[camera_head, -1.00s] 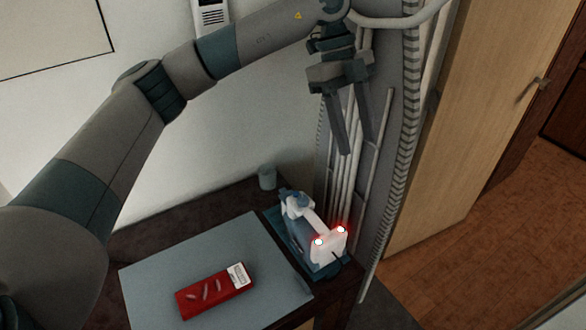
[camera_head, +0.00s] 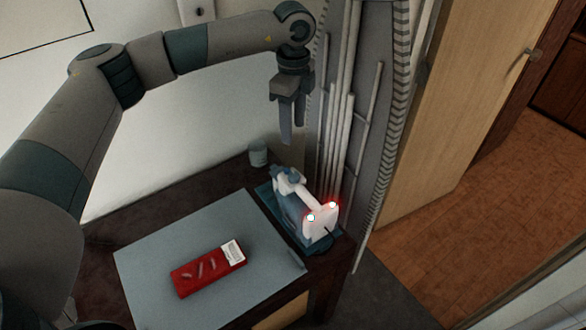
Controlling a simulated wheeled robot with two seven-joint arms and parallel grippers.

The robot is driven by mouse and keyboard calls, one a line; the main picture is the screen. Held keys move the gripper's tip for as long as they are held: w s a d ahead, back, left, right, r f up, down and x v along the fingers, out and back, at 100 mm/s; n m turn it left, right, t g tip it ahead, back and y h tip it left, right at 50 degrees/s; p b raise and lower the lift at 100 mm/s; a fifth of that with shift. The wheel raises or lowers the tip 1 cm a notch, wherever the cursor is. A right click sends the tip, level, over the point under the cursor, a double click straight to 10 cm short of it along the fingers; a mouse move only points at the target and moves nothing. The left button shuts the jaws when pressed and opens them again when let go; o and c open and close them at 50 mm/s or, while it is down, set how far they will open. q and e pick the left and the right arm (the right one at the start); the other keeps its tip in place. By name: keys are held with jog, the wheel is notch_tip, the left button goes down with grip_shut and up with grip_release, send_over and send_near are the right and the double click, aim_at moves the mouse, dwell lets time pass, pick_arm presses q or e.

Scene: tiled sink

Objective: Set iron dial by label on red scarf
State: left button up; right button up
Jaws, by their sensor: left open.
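The red scarf (camera_head: 190,281) lies folded flat on a grey-blue mat (camera_head: 150,254) on the dark table. A white label (camera_head: 233,252) sits at its upper right end; its print is too small to read. My left gripper (camera_head: 287,138) points down, open and empty, above and apart from the iron. My right gripper is not in view.
A small grey-green cup (camera_head: 258,153) stands at the table's back edge behind the iron. A tall folded ironing board (camera_head: 376,110) leans to the right of the iron. A wooden door (camera_head: 450,110) and open floor lie further right.

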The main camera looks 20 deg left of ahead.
aim_at(293, 174)
pick_arm(q)
notch_tip(293, 174, down, 16)
jog(key=p, duration=0.5)
jog(key=shift+f, duration=0.1)
jog(key=c, duration=1.1)
